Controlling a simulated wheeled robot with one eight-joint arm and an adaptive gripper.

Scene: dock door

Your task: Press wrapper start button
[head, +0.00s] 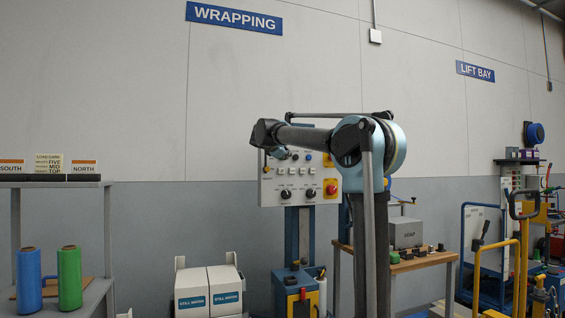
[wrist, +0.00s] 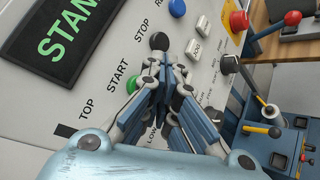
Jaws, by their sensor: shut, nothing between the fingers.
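The wrapper control panel (head: 265,190) is a pale box on a blue post, partly hidden behind my arm in the head view. In the wrist view its face shows tilted, with a round green button (wrist: 131,85) beside the label START. A black button (wrist: 160,41) sits beside the label STOP. My gripper (wrist: 161,60) is shut and empty, its fingertips appearing between the green and black buttons. Its fingers cover part of the panel, and I cannot tell whether they touch it. In the head view my gripper (head: 281,153) is at the panel's upper part.
A red mushroom button (wrist: 239,20) and white buttons (wrist: 202,24) share the panel. A dark display (wrist: 62,38) with green letters is at upper left. A bench (head: 425,261) stands right of the panel, white boxes (head: 208,290) to its left, and yellow-railed equipment (head: 523,255) farther right.

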